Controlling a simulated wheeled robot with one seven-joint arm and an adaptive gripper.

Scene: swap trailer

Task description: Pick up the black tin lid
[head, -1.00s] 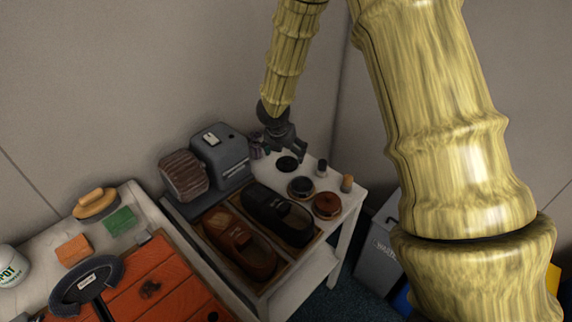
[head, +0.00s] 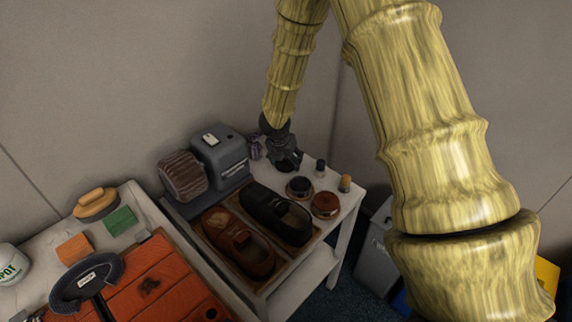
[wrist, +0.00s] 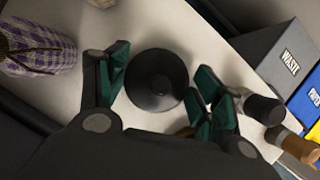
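The black tin lid (wrist: 156,80) is a round dark disc lying on the white table top, seen from above in the wrist view. My gripper (wrist: 160,88) is open, with one green-padded finger on each side of the lid. A gap of white table shows between the left finger and the lid; the right finger is close to its edge, and I cannot tell whether it touches. In the head view my gripper (head: 286,160) is low over the back of the table and mostly hides the lid.
A dark tin (head: 299,187) and a brown tin (head: 326,204) stand in front of my gripper. Two small bottles, one black-capped (head: 320,167) and one tan-topped (head: 346,183), stand to its right.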

